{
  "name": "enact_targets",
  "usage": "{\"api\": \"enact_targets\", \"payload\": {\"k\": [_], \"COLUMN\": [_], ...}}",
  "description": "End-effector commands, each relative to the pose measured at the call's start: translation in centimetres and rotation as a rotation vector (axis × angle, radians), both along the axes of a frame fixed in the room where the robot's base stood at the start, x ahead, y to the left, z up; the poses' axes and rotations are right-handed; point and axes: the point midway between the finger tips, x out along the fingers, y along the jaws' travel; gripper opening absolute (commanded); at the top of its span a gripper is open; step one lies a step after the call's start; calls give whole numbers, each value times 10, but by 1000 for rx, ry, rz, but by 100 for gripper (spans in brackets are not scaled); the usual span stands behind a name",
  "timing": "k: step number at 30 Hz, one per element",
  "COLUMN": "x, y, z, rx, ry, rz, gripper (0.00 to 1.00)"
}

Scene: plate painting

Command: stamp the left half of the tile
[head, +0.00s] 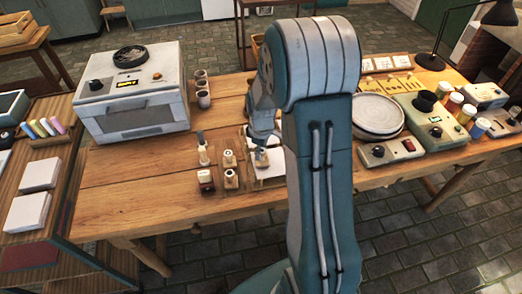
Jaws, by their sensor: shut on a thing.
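A white tile (270,171) lies on the wooden table, and my arm hides its right part. My gripper (261,149) is over the tile's visible left part and is shut on a small stamp (261,160) with a wooden-looking base. The stamp is upright or nearly so. I cannot tell whether it touches the tile. Any mark under it is hidden.
Several other stamps (229,158) stand just left of the tile. A white kiln (133,92) and small cups (203,99) are further left. Right of my arm are a round wheel (378,115) and control boxes (391,150). The table's front left (140,200) is clear.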

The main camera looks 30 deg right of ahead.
Motion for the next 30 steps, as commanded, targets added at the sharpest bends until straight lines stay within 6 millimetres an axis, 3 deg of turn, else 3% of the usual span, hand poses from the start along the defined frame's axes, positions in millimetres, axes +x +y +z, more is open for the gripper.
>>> {"api": "enact_targets", "payload": {"k": [30], "x": [0], "y": [0], "z": [67], "rx": [0], "ry": [-1], "rz": [0], "gripper": [13]}}
